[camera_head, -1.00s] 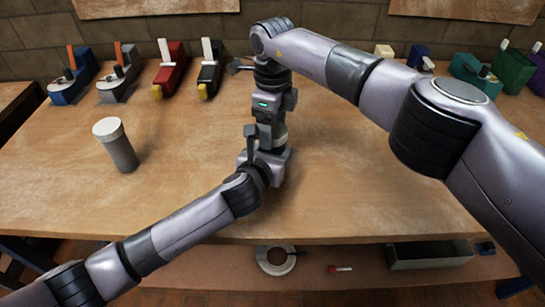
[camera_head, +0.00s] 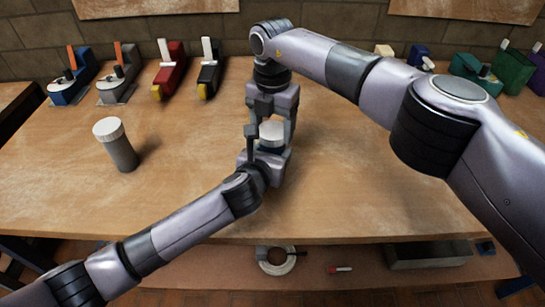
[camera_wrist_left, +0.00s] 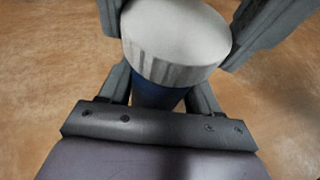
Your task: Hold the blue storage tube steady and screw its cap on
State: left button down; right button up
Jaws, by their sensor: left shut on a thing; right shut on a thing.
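The blue storage tube (camera_wrist_left: 155,96) stands upright in my left gripper (camera_head: 268,150), which is shut on it. Most of the tube is hidden by the left fingers. The white ribbed cap (camera_wrist_left: 176,40) sits on top of the tube; it also shows in the head view (camera_head: 271,132). I cannot tell how tightly it is seated. My right gripper (camera_head: 271,124) points down from above and is shut on the cap, one finger on each side. In the left wrist view its fingers show at the top left and top right.
A grey tube with a white cap (camera_head: 118,147) stands on the workbench (camera_head: 180,190) at the left. Tape dispensers (camera_head: 172,68) and other items line the back. The bench's middle is clear.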

jog(key=m, duration=0.6)
jog(key=shift+m, duration=0.3)
jog(key=m, duration=0.6)
pick_arm(q)
jog(key=shift+a, duration=0.1)
pick_arm(e)
jog(key=o, duration=1.2)
jog(key=shift+s+f, duration=0.1)
jog(key=shift+o, duration=0.2)
notch_tip(320, 180, up, 12)
jog(key=shift+r, duration=0.2)
pick_arm(q)
jog(key=shift+c, duration=0.7)
grip_release()
